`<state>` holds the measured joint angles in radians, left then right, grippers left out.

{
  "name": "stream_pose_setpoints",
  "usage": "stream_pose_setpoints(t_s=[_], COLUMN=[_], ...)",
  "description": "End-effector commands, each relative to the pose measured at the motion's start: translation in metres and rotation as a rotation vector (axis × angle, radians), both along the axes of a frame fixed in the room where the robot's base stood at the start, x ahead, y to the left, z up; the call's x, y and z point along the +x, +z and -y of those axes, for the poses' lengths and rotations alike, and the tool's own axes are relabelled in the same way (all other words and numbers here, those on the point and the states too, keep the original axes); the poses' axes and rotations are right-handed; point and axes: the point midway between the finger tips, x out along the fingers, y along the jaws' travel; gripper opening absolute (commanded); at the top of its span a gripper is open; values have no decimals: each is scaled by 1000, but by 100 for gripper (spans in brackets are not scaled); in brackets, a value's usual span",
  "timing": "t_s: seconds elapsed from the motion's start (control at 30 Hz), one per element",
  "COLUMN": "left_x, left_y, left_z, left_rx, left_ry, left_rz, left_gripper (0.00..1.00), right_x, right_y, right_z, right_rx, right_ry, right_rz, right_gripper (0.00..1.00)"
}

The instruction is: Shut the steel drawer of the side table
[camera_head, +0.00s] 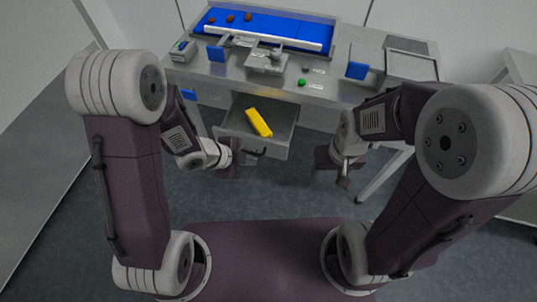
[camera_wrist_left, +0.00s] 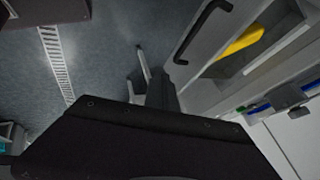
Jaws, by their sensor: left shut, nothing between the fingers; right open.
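The steel drawer (camera_head: 278,150) of the side table stands pulled out below the worktop, with a long yellow object (camera_head: 259,122) lying in it. Its dark handle (camera_head: 257,153) is on the front panel. My left gripper (camera_head: 240,163) is shut and empty, close to the left part of the drawer front; I cannot tell whether it touches. In the left wrist view the drawer's handle (camera_wrist_left: 200,30) and the yellow object (camera_wrist_left: 238,42) show at upper right, past my dark gripper body. My right gripper (camera_head: 342,172) is open and empty, to the right of the drawer.
On the steel worktop (camera_head: 340,85) are a blue belt (camera_head: 270,27) with several brown dates, a small grey device (camera_head: 182,50), a green button (camera_head: 302,82) and blue plates (camera_head: 357,70). A table leg (camera_head: 383,178) stands at right. The floor before the drawer is clear.

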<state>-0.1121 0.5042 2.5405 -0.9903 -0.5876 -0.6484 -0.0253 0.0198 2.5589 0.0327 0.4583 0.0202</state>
Motion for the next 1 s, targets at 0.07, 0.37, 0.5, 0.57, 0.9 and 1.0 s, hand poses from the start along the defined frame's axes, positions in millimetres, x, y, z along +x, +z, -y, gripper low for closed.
stream_pose_setpoints(t_s=[0.07,0.37,0.5,0.57,0.9,1.0], left_x=[4,26,45,53,68,67], left_y=[-18,-68,-68,-69,-71,-71], left_z=[8,41,51,53,57,57], left_rx=[0,1,0,0,1,1], left_ry=[-4,-1,1,2,3,3], left_rz=[0,-2,3,3,1,1], left_gripper=[0,0,0,0,0,0], right_x=[-1,-1,-1,0,-1,-1], right_y=[-14,-29,-19,-17,-15,-15], right_z=[0,0,0,0,0,0], right_rx=[0,0,0,0,0,0], right_ry=[0,0,0,0,0,0], right_rz=[-1,-1,-1,0,-1,-1], right_gripper=[62,62,62,62,62,62])
